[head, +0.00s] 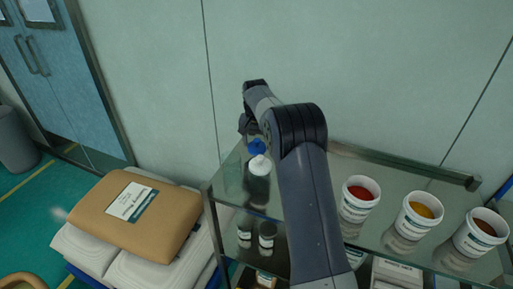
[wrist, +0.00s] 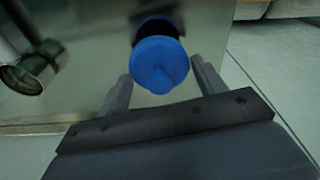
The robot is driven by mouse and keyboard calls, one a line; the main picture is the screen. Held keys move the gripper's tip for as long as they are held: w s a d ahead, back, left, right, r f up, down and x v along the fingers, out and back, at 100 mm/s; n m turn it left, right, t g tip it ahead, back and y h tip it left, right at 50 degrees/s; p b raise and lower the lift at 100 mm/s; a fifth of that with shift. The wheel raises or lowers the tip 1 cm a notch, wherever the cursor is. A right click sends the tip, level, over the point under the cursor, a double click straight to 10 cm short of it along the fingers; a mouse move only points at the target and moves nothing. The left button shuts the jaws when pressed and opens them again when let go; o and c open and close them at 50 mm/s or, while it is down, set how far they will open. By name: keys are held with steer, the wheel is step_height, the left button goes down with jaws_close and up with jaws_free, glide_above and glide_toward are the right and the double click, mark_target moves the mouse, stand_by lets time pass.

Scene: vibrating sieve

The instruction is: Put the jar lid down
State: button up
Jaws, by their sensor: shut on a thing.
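The blue jar lid (wrist: 160,65) is between the two fingers of my gripper (wrist: 161,72) in the wrist view. The gripper is shut on it. In the head view the lid (head: 257,147) is at the end of my arm, over the left part of the steel shelf top (head: 235,184). A small white thing (head: 259,166) shows just below the lid there; I cannot tell whether they touch. The fingertips are mostly hidden in the head view.
A tan sack (head: 133,216) lies on white sacks at left. A wall is behind.

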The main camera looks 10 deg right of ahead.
mark_target(257, 144)
steer(key=shift+f, duration=1.55)
steer(key=shift+f, duration=0.1)
steer(key=shift+f, duration=0.15)
steer(key=o, duration=0.9)
steer(key=shift+o, duration=0.2)
step_height(257, 144, up, 12)
steer(key=s+b, duration=0.1)
steer(key=shift+s+a+r, duration=0.2)
steer(key=shift+a+r, duration=0.05)
steer(key=shift+a, duration=0.05)
steer(key=shift+f, duration=0.15)
